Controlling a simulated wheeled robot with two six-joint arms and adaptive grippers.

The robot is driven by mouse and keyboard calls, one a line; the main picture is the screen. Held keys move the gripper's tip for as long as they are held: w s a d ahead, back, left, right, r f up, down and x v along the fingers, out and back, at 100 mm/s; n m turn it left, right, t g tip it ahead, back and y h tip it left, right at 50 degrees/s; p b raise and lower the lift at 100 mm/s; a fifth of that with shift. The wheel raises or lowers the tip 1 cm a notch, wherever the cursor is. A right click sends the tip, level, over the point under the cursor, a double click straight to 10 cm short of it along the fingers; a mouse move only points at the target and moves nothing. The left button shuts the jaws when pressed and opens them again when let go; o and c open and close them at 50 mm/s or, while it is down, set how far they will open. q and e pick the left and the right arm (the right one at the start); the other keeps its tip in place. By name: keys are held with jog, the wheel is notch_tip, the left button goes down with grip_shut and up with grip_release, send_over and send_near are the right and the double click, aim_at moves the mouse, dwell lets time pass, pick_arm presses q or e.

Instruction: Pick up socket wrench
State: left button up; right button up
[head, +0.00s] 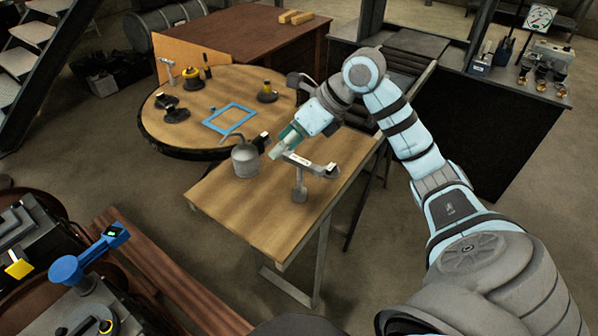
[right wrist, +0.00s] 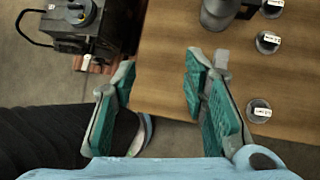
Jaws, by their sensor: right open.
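A grey T-shaped tool (head: 299,190) with a long bar and white labels is on the narrow wooden table; it may be the socket wrench, but I cannot tell for sure. My right gripper (head: 280,148) is above this table, between the grey oil can and the tool's bar. In the right wrist view my right gripper (right wrist: 160,105) has its teal-padded fingers spread, with nothing held between them. A grey piece (right wrist: 222,60) shows just behind its right finger, partly hidden. My left gripper is not in view.
The narrow wooden table (head: 232,205) also holds a grey oil can (head: 245,160). A round table (head: 215,88) behind holds a blue frame (head: 229,119) and several small parts. The narrow table's front end is clear.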

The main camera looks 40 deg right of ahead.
aim_at(303, 161)
jog(key=d+f+h+b, duration=0.1)
jog(key=d, duration=0.1)
jog(key=s+d+f+m+g+h+b, duration=0.1)
jog(key=d+f, duration=0.1)
jog(key=d, duration=0.1)
jog(key=d+f+h+b, duration=0.1)
jog(key=d, duration=0.1)
jog(key=shift+s+d+f, duration=0.15)
jog(key=shift+s+d, duration=0.05)
jog(key=shift+d, duration=0.15)
jog(key=shift+g, duration=0.3)
jog(key=x, duration=0.4)
jog(key=w+x, duration=0.1)
jog(key=x, duration=0.4)
jog(key=shift+w+a+p, duration=0.1)
jog(key=shift+a+p, duration=0.05)
jog(key=shift+p, duration=0.15)
grip_shut()
